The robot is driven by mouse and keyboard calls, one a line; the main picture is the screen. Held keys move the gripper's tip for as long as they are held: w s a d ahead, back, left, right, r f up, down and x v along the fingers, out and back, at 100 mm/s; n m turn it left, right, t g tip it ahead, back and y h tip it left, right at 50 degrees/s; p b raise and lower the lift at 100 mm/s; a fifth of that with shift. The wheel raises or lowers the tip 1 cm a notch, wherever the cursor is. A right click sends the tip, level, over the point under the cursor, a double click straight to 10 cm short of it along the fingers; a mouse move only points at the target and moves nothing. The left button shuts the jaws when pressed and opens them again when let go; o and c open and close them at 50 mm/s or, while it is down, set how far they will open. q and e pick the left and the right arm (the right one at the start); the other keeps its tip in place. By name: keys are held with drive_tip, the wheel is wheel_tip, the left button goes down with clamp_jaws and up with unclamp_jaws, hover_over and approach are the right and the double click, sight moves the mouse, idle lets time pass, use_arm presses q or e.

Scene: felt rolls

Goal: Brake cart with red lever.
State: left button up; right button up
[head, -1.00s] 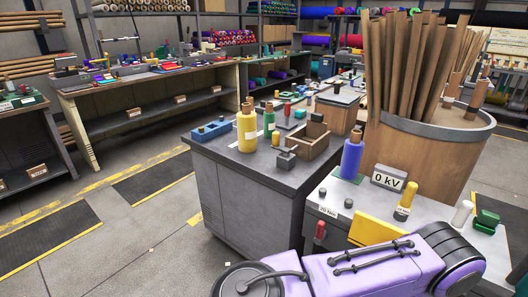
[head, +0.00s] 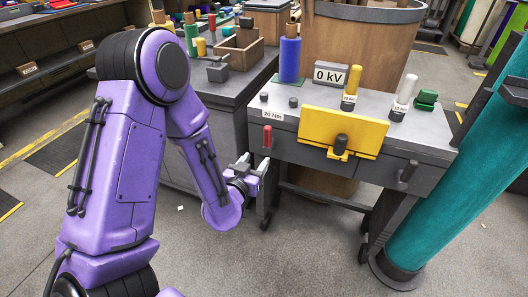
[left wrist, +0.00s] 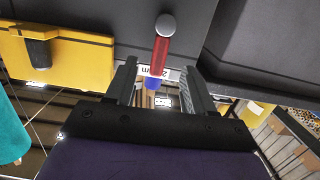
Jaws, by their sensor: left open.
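The grey cart (head: 291,150) stands right of the workbench, on wheels. Its short red lever (head: 267,137) hangs upright on the front face at the left, below a "20 Nm" label (head: 273,115). My left gripper (head: 252,168) is open and empty, just below and slightly left of the lever in the head view. My right gripper is not in view.
A yellow panel (head: 315,129) with a black knob is on the cart's front. A tall teal roll (head: 445,185) stands at the right. A "0 kV" box (head: 331,74) and a blue cylinder (head: 290,57) are on the cart top.

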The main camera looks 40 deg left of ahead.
sight(267, 134)
use_arm(q)
drive_tip(key=shift+t, duration=0.6)
drive_tip(key=w+a+r, duration=0.1)
drive_tip(key=w, duration=0.2)
drive_tip(key=w+a+r, duration=0.1)
drive_tip(key=w, duration=0.3)
drive_tip(key=w+a+r, duration=0.1)
drive_tip(key=w, duration=0.3)
drive_tip(key=shift+w, duration=0.1)
drive_tip(key=shift+f, duration=0.1)
clamp_jaws()
